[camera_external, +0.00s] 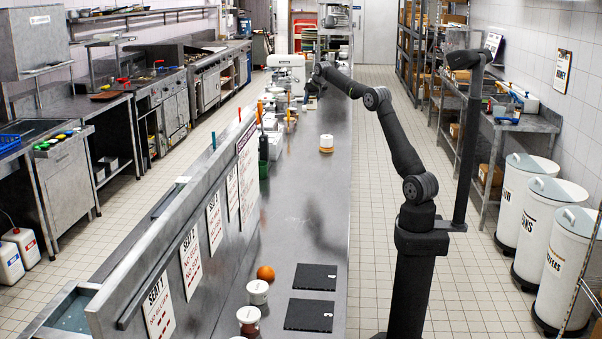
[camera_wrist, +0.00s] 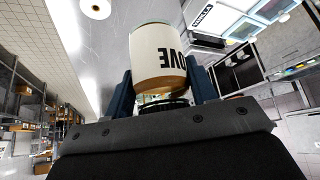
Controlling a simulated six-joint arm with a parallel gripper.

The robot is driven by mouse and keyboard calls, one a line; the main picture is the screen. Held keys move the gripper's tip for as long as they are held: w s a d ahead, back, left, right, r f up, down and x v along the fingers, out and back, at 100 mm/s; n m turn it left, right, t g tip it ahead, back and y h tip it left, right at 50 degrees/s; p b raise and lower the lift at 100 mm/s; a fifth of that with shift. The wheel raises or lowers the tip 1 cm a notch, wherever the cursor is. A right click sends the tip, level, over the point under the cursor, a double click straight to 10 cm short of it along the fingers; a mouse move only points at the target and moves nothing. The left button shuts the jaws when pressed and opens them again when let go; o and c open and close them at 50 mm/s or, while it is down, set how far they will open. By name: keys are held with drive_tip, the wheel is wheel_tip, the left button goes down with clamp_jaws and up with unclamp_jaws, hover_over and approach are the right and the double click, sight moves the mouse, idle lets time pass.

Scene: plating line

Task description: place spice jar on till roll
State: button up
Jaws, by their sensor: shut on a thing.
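My gripper (camera_wrist: 165,88) is shut on a spice jar (camera_wrist: 158,50), with a blue finger on each side of it. The jar has a cream label with dark letters upside down in the wrist view, and a tan band below. In the external view my gripper (camera_external: 313,86) is small and far along the bench; the jar cannot be made out there. A white roll with a brown core (camera_wrist: 95,7), which looks like the till roll, lies at the wrist view's top edge, apart from the jar. A short white cylinder with a tan lower part (camera_external: 326,142) stands on the bench in the external view.
The long steel bench (camera_external: 305,205) is mostly clear in the middle. An orange (camera_external: 265,273), two white-topped containers (camera_external: 257,291) and black mats (camera_external: 316,278) lie at the near end. A white machine (camera_external: 289,72) stands far back. A signed partition (camera_external: 190,220) runs along the left.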

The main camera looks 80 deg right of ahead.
drive_tip(key=s+d+f+m+g+h, duration=0.15)
drive_tip(key=s+d+f, duration=0.25)
drive_tip(key=s+d, duration=0.4)
drive_tip(key=s+d+f+m+y, duration=0.1)
drive_tip(key=s+d+f+m, duration=0.3)
drive_tip(key=s, duration=0.7)
drive_tip(key=n, duration=0.2)
hover_over(327, 136)
wheel_tip(327, 136, down, 6)
drive_tip(key=shift+h, duration=0.25)
drive_tip(key=shift+a+f, duration=0.15)
drive_tip(key=shift+f, duration=1.9)
drive_tip(key=shift+f, duration=0.1)
drive_tip(key=o, duration=1.1)
drive_tip(key=shift+f, duration=0.1)
drive_tip(key=shift+o, duration=0.2)
drive_tip(key=shift+a+r, duration=0.1)
drive_tip(key=shift+r, duration=0.25)
drive_tip(key=v, duration=1.1)
drive_tip(key=shift+a+r, duration=0.15)
drive_tip(key=shift+r, duration=0.1)
drive_tip(key=shift+w, duration=0.1)
